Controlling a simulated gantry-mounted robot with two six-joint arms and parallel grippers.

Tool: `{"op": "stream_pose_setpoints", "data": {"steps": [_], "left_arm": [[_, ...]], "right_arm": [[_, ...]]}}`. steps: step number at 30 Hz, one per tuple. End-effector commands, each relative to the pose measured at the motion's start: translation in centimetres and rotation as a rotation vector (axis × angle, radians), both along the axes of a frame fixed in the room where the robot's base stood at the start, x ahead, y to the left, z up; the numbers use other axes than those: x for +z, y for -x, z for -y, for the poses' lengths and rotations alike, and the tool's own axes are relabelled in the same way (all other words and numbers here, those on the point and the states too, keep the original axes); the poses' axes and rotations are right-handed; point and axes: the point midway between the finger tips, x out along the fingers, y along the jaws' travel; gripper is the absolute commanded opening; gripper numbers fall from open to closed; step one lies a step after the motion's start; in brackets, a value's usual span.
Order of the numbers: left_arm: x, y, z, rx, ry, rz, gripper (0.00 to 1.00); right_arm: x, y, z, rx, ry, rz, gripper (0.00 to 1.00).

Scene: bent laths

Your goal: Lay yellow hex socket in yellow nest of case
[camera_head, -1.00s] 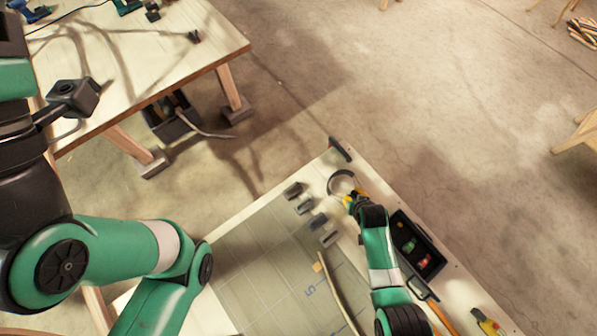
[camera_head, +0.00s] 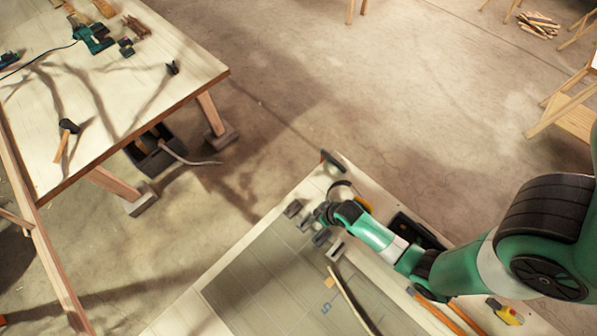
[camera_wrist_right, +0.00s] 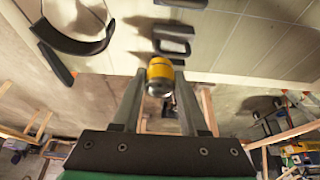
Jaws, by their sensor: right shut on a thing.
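My right gripper (camera_head: 322,212) is over the work table, near the row of grey blocks. In the right wrist view its fingers (camera_wrist_right: 160,78) are shut on the yellow hex socket (camera_wrist_right: 160,70), a yellow sleeve with a bare metal end, held between the fingertips. In the head view the socket cannot be made out. The black case (camera_head: 418,232) lies open on the table behind my right forearm, which covers part of it. Its yellow nest cannot be made out. My left gripper is out of view.
Grey blocks (camera_head: 293,208) stand along the mat's (camera_head: 255,275) edge. A dark curved band (camera_head: 341,186) lies near the table corner. A bent lath (camera_head: 350,298) lies on the mat. Orange-handled tools (camera_head: 440,315) and a yellow-red item (camera_head: 505,312) lie at the right.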

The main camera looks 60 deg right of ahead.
Motion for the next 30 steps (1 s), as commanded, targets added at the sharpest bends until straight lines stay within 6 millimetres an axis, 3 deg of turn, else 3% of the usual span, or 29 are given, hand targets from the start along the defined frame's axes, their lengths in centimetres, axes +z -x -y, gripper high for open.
{"op": "stream_pose_setpoints", "data": {"steps": [5,12,17,24,30], "left_arm": [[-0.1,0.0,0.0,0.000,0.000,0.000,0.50],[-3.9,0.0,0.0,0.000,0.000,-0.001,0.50],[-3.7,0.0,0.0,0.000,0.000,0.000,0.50],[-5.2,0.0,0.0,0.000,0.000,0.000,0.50],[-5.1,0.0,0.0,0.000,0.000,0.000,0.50]], "right_arm": [[-0.1,0.3,0.0,-0.004,-0.001,0.000,0.00],[-3.8,0.3,0.0,-0.004,-0.001,0.000,0.00],[-4.2,0.3,0.1,-0.004,0.000,0.001,0.00],[-7.8,0.3,0.0,-0.004,-0.001,-0.001,0.00],[-8.0,0.3,0.0,-0.003,0.000,0.001,0.00]]}}
